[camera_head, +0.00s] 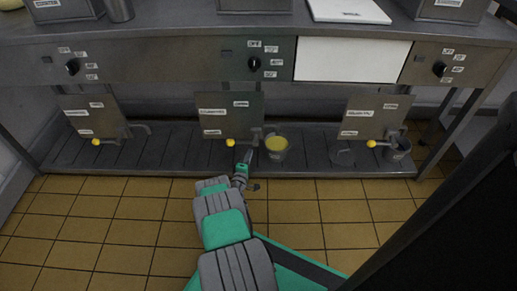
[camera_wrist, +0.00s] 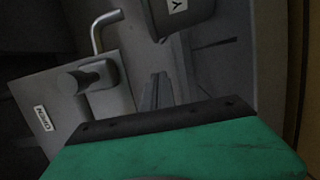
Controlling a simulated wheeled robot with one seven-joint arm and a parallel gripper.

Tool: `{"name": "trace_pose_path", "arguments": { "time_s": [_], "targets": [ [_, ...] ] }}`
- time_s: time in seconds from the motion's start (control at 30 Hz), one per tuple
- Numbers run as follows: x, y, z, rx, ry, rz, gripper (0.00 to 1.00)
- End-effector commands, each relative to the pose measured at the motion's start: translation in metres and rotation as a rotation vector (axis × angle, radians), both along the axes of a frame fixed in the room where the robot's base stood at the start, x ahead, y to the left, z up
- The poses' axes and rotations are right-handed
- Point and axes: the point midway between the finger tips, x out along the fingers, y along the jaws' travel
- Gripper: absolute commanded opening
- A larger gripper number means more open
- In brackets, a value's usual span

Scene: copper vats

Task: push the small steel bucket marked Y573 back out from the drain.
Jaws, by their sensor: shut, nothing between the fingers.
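A small steel bucket (camera_head: 276,154) with yellow contents stands on the slatted drain (camera_head: 313,160) under the bench, just right of the middle tap. In the wrist view a grey bucket (camera_wrist: 200,12) shows at the top, partly cut off. Its white label shows a Y; the rest of the marking is out of frame. My gripper (camera_head: 247,156) is shut and empty, low by the drain, just left of the bucket. In the wrist view its fingers (camera_wrist: 160,90) point toward the bucket. I cannot tell whether they touch it.
The middle valve panel (camera_head: 217,110) with its yellow-knobbed tap hangs close above my gripper; a panel (camera_wrist: 32,88) and bent pipe (camera_wrist: 97,36) also show in the wrist view. Another bucket (camera_head: 398,152) stands under the right tap. Tiled floor (camera_head: 110,215) lies open in front.

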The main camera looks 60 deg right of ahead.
Motion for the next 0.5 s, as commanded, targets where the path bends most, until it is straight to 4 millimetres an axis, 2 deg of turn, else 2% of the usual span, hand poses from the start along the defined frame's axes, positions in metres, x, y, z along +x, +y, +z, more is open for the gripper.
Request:
{"name": "trace_pose_path", "arguments": {
  "time_s": [0.03,0.23,0.33,0.5],
  "targets": [
    [0.002,-0.012,-0.005,-0.002,-0.004,-0.003,0.00],
    [0.013,-0.054,-0.005,-0.002,-0.005,0.000,0.00],
    [-0.005,-0.062,-0.001,0.001,0.001,-0.002,0.00],
    [-0.019,-0.070,0.000,0.001,0.001,0.001,0.00]
  ]
}}
